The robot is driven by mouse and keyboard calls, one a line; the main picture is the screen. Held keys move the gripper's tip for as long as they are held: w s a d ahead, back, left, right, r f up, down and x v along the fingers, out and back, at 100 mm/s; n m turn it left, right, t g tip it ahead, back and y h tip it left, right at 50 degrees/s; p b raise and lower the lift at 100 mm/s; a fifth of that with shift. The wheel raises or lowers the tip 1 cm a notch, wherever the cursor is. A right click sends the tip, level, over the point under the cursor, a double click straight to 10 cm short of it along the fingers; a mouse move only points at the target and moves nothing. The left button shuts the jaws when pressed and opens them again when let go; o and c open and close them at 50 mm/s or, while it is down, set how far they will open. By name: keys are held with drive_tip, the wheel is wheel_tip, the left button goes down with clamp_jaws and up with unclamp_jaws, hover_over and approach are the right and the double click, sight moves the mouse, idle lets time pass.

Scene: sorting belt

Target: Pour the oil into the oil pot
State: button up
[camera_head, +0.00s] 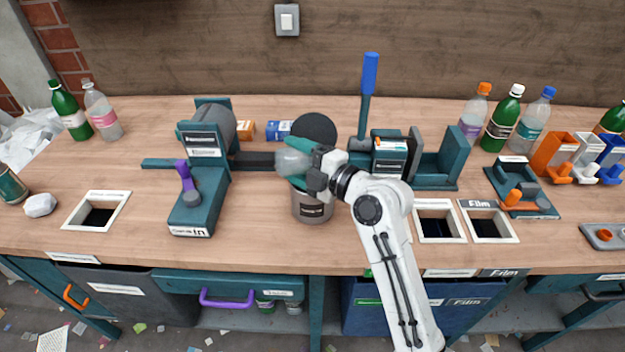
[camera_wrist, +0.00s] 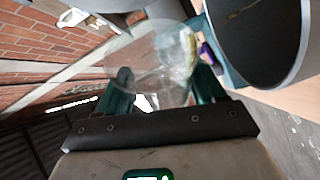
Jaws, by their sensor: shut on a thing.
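My gripper (camera_head: 294,163) is shut on a clear, see-through container (camera_head: 288,161), which sticks out to the left from between the green fingers. It lies tilted above a grey labelled pot (camera_head: 313,207), seemingly the oil pot, whose opening is mostly hidden by my gripper. A dark round lid (camera_head: 315,130) stands up behind the pot. In the wrist view the clear container (camera_wrist: 158,70) fills the space between the fingers (camera_wrist: 160,100), with a yellowish patch near its right side. I cannot tell whether liquid is running out.
A green machine (camera_head: 200,165) with a roller and a purple lever stands left of the pot. A green press with a blue handle (camera_head: 370,75) stands to the right. Square openings (camera_head: 97,210) cut the bench, and several bottles (camera_head: 503,118) stand at the back right.

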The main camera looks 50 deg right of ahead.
drive_tip(key=shift+d+f, duration=0.1)
drive_tip(key=m+b, duration=0.1)
drive_tip(key=d+m+t+b, duration=0.1)
drive_tip(key=b, duration=0.1)
drive_tip(key=m+b, duration=0.1)
drive_tip(key=shift+s+d+r+b, duration=0.2)
drive_tip(key=shift+s+r+b, duration=0.1)
drive_tip(key=shift+r+b, duration=0.05)
drive_tip(key=m+b, duration=0.1)
drive_tip(key=d+m+t+b, duration=0.1)
drive_tip(key=m, duration=0.1)
drive_tip(key=d+m+t+h+b, duration=0.1)
drive_tip(key=m+b, duration=0.1)
drive_tip(key=shift+s+r, duration=0.3)
drive_tip(key=shift+s, duration=0.05)
drive_tip(key=shift+r, duration=0.1)
drive_tip(key=shift+a, duration=0.1)
